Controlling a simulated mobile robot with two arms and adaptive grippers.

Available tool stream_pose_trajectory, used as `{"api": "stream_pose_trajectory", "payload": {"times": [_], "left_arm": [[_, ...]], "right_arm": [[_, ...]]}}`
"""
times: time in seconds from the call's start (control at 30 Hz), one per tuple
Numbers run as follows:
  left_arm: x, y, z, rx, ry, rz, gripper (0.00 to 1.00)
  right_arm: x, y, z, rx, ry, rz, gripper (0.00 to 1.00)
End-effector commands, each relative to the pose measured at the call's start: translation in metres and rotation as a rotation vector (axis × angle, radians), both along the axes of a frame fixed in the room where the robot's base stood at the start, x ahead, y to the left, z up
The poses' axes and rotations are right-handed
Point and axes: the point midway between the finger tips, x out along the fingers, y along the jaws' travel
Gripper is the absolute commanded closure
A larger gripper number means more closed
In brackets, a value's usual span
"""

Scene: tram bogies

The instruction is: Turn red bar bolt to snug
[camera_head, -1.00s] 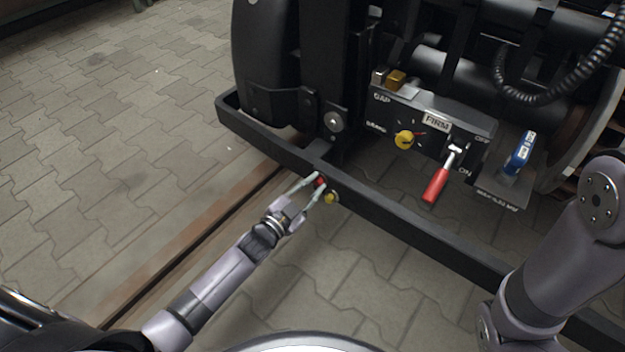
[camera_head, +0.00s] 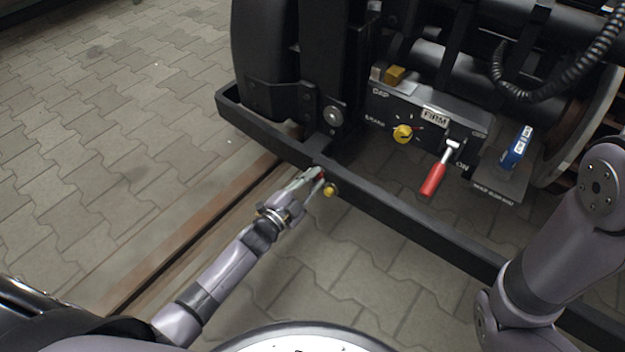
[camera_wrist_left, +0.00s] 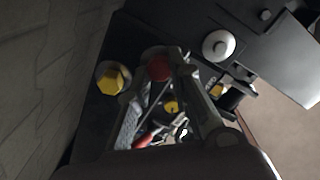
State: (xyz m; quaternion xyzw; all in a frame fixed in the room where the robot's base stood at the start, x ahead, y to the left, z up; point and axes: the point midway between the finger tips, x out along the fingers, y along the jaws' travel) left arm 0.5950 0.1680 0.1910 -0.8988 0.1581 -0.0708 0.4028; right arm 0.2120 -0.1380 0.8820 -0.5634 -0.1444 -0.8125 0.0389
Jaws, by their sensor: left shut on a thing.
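The red bar bolt (camera_head: 322,174) sits on the black bar (camera_head: 400,222) at the front of the bogie. My left gripper (camera_head: 319,176) is at the bar, shut on the red bolt, with its fingers partly covering it. In the left wrist view the round red bolt head (camera_wrist_left: 158,68) shows at the fingertips. A yellow bolt (camera_head: 330,190) sits on the bar just right of the gripper; its hexagonal head (camera_wrist_left: 112,78) also shows in the left wrist view. My right gripper is out of view; only part of that arm shows.
Behind the bar, a dark panel holds a yellow knob (camera_head: 402,134), a FIRM label (camera_head: 436,117) and a red-handled lever (camera_head: 433,178). A blue object (camera_head: 517,147) stands on a grey plate to the right. The paved floor (camera_head: 110,130) at left is clear, with a rail crossing it.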

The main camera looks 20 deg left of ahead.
Motion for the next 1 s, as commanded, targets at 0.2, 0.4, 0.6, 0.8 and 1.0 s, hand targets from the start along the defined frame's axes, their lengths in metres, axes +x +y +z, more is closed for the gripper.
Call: {"api": "stream_pose_trajectory", "payload": {"times": [0.2, 0.4, 0.6, 0.8, 1.0], "left_arm": [[-0.001, -0.001, -0.001, -0.001, 0.002, -0.001, 0.74], [0.000, 0.000, 0.000, -0.002, 0.001, -0.001, 0.61], [0.000, 0.000, 0.000, -0.002, 0.001, 0.000, 0.61], [-0.007, 0.002, -0.001, -0.002, 0.001, -0.001, 0.61], [-0.040, 0.015, -0.002, 0.001, 0.004, 0.000, 0.61]], "right_arm": [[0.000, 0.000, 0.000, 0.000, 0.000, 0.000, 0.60], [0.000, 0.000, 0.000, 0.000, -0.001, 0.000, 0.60], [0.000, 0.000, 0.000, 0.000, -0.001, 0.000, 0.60], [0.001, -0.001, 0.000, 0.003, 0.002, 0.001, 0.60], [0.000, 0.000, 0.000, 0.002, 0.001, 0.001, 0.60]]}}
